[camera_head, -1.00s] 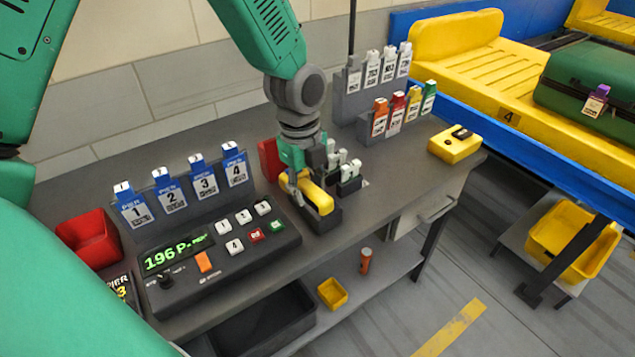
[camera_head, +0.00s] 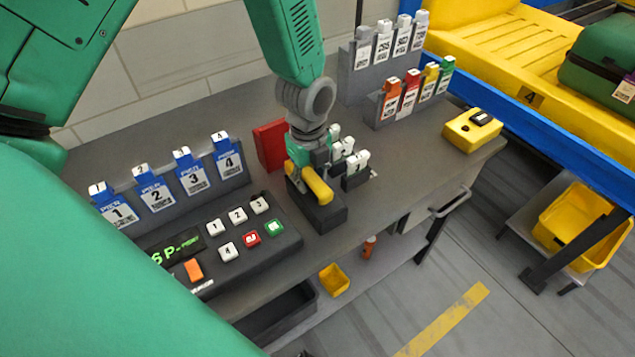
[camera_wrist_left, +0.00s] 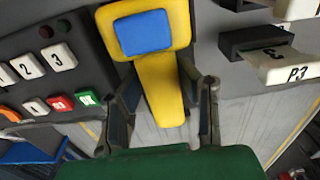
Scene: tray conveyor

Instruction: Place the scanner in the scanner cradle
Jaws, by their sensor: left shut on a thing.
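The scanner is yellow, with a blue face (camera_wrist_left: 145,32) on its wide end, and its yellow body (camera_wrist_left: 165,92) lies between my left fingers in the left wrist view. In the head view the scanner (camera_head: 319,187) is at the dark block-shaped scanner cradle (camera_head: 325,216), over its top. I cannot tell whether it is fully seated. My left gripper (camera_head: 303,171) is shut on the scanner from above; its fingers also show in the left wrist view (camera_wrist_left: 164,95). The gripper hides part of the scanner and cradle. My right gripper is not in view.
A button console (camera_head: 235,240) stands left of the cradle. A red block (camera_head: 270,145) and white-tagged holders (camera_head: 357,170) stand close behind and right. A yellow device (camera_head: 472,130) lies at the table's right end. The tabletop right of the holders is clear.

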